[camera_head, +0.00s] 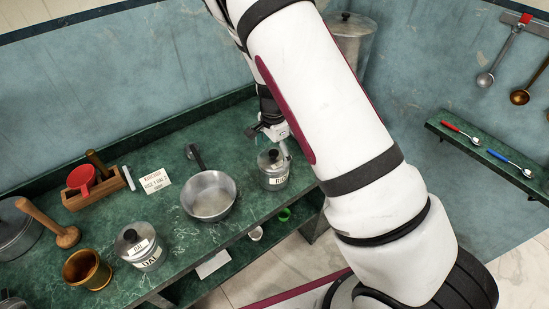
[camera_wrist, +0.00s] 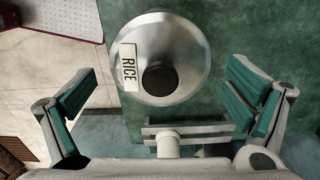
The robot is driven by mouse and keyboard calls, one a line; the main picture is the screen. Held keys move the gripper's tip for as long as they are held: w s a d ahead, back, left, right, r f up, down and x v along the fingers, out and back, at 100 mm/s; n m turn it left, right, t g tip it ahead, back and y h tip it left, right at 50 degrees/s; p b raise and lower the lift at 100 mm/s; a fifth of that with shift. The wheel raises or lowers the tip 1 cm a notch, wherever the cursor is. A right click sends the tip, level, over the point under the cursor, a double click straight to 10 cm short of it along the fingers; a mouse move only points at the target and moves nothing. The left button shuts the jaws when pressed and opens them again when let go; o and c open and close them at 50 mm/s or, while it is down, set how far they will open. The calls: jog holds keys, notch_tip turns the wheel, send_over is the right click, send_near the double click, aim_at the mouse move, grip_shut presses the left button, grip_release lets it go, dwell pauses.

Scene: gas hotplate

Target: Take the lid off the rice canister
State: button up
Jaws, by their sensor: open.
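The rice canister (camera_head: 272,181) is a small metal pot standing upright at the right end of the green counter. Its metal lid (camera_wrist: 188,48) is on it, with a black knob (camera_wrist: 159,79) and a RICE label (camera_wrist: 129,67). In the wrist view the lid fills the upper middle and hides the canister's body. My gripper (camera_wrist: 162,82) is open, with one green-padded finger to each side of the knob and nothing held. In the head view my gripper (camera_head: 275,131) is just behind and above the canister, partly covered by my arm.
A metal pan (camera_head: 211,196) stands left of the canister, with a paper card (camera_head: 155,181) beyond it. A similar canister labelled DAL (camera_head: 142,252), a brass mortar (camera_head: 87,269) and a wooden pestle (camera_head: 50,224) are further left. A spoon shelf (camera_head: 490,152) hangs at right.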

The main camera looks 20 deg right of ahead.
jog(key=shift+f, duration=0.15)
jog(key=c, duration=1.6)
jog(key=shift+c, duration=1.2)
jog(key=shift+s+f, duration=0.1)
